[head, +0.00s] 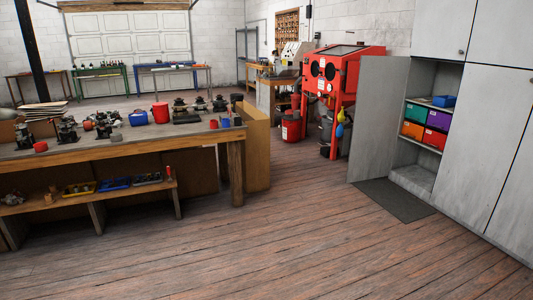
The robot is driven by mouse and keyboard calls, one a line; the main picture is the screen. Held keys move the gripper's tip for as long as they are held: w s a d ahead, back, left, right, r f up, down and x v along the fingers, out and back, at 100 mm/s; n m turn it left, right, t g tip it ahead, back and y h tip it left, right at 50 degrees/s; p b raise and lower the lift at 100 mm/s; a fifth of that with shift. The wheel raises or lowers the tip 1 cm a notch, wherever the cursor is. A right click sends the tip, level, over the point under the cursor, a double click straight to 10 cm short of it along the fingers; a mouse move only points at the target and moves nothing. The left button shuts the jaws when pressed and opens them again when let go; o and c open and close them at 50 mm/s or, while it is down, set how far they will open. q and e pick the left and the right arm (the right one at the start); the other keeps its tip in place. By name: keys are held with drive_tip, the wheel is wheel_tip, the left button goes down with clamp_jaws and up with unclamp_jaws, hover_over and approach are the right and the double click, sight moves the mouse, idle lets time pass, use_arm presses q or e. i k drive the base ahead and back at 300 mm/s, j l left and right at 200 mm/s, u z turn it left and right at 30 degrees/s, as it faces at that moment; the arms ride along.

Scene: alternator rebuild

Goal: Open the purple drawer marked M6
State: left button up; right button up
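The purple drawer (438,120) is at the upper right of a small block of coloured drawers, inside an open grey cabinet (393,172) at the right of the head view. It looks shut, with its front about level with the drawers around it. A marking on it is too small to read. A green drawer (415,112) is to its left, a red drawer (434,138) below it, and an orange drawer (412,130) at the lower left. Neither of my grippers is in view. The drawers are some way off across the floor.
The cabinet's grey door (372,118) stands open on the left. A dark mat (394,199) lies before it. A blue box (444,101) sits above the drawers. A red blasting cabinet (350,78) is behind. A workbench (110,150) is left; the wood floor (310,235) between is clear.

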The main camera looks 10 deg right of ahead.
sight(441, 121)
drive_tip(key=i+l+z, duration=0.1)
drive_tip(key=i+z, duration=0.6)
drive_tip(key=i+j+z, duration=0.2)
drive_tip(key=i+z, duration=0.15)
drive_tip(key=i+l+z, duration=0.1)
drive_tip(key=i+z, duration=0.2)
drive_tip(key=i, duration=0.35)
drive_tip(key=i+j+z, duration=0.1)
drive_tip(key=i+z, duration=0.2)
drive_tip(key=i, duration=0.35)
drive_tip(key=i+j+u, duration=0.1)
drive_tip(key=i+u, duration=0.15)
drive_tip(key=i, duration=0.95)
drive_tip(key=i+l+u, duration=0.25)
drive_tip(key=i, duration=0.95)
drive_tip(key=j, duration=0.1)
